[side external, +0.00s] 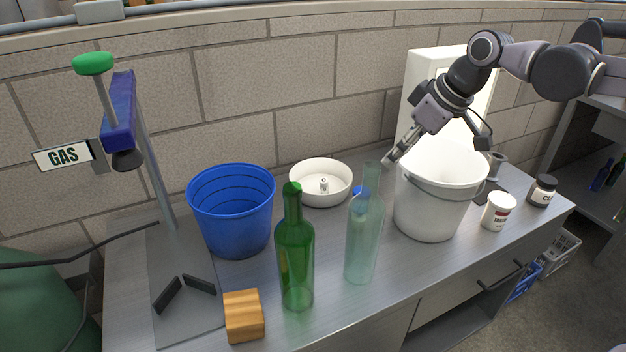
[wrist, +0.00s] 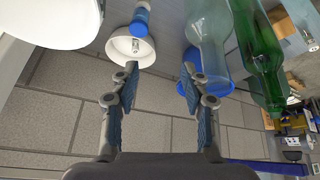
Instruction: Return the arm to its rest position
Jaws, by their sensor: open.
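My gripper (side external: 393,163) is at the upper right in the side view, reaching down and left beside the white bucket (side external: 437,207) and behind the clear bottle. In the wrist view my gripper (wrist: 158,82) shows two fingers spread apart with nothing between them. My arm comes in from the right, above the bucket. The white bowl (side external: 320,184) lies beyond the fingers; it also shows in the wrist view (wrist: 120,48). A small blue-capped object (wrist: 140,20) shows by the bowl there; what it is I cannot tell.
A green bottle (side external: 295,255) and a clear bottle (side external: 364,235) stand upright at the front. A blue bucket (side external: 232,215), wooden block (side external: 243,316) and gas stand (side external: 120,110) are at left. A white tub (side external: 498,212) and dark-lidded jar (side external: 542,191) stand right. A brick wall (side external: 240,90) runs behind.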

